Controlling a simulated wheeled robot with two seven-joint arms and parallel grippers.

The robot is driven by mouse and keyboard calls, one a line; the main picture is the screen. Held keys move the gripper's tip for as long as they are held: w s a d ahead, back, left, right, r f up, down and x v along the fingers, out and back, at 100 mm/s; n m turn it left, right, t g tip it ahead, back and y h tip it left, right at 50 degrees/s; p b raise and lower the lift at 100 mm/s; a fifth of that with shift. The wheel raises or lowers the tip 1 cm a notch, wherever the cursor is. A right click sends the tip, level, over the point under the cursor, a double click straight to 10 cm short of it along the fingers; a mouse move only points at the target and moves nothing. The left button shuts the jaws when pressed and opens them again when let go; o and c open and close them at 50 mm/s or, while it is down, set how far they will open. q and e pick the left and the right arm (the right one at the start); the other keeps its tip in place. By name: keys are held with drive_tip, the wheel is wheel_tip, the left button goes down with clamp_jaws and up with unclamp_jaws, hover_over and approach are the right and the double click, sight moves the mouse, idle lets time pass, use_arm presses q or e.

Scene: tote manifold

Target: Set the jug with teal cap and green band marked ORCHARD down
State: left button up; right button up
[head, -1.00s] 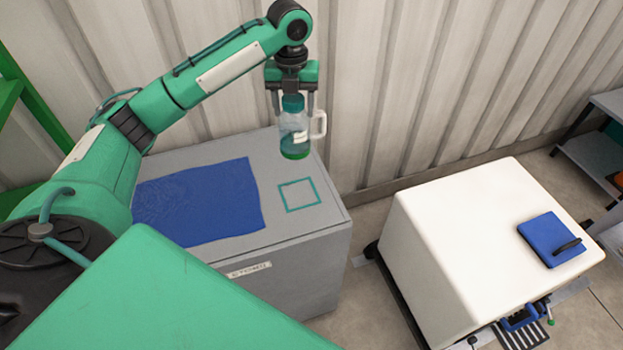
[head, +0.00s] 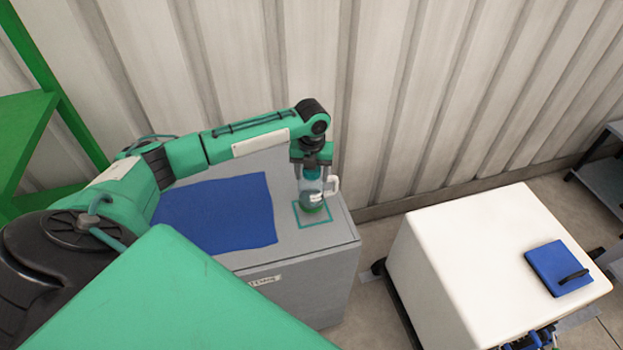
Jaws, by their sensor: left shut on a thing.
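The jug (head: 311,193) is clear with a teal cap, a white handle on its right side and a green band near its base. It is upright over the teal square outline (head: 327,222) on the grey cabinet top. I cannot tell whether its base touches the surface. Its marking is too small to read. My left gripper (head: 311,170) comes down from above and is shut on the jug at its cap.
A blue mat (head: 222,212) lies on the grey cabinet (head: 306,262), left of the square. A white tote (head: 468,246) with a blue pad (head: 557,268) stands to the right, across a gap. A corrugated wall (head: 440,90) rises close behind the cabinet.

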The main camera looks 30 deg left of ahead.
use_arm(q)
wheel_tip(320, 180, down, 4)
drive_tip(key=shift+r+p, duration=0.2)
drive_tip(key=shift+p, duration=0.3)
drive_tip(key=o, duration=1.4)
drive_tip(key=shift+o, duration=0.2)
use_arm(e)
drive_tip(key=shift+s+r, duration=0.5)
drive_tip(key=shift+s, duration=0.25)
use_arm(q)
drive_tip(key=shift+r, duration=0.1)
wheel_tip(320, 180, up, 10)
drive_tip(key=b, duration=0.3)
drive_tip(key=shift+r, duration=0.9)
use_arm(e)
drive_tip(key=shift+a+f, duration=0.1)
drive_tip(key=shift+f, duration=1.6)
use_arm(q)
drive_tip(key=shift+f, duration=0.1)
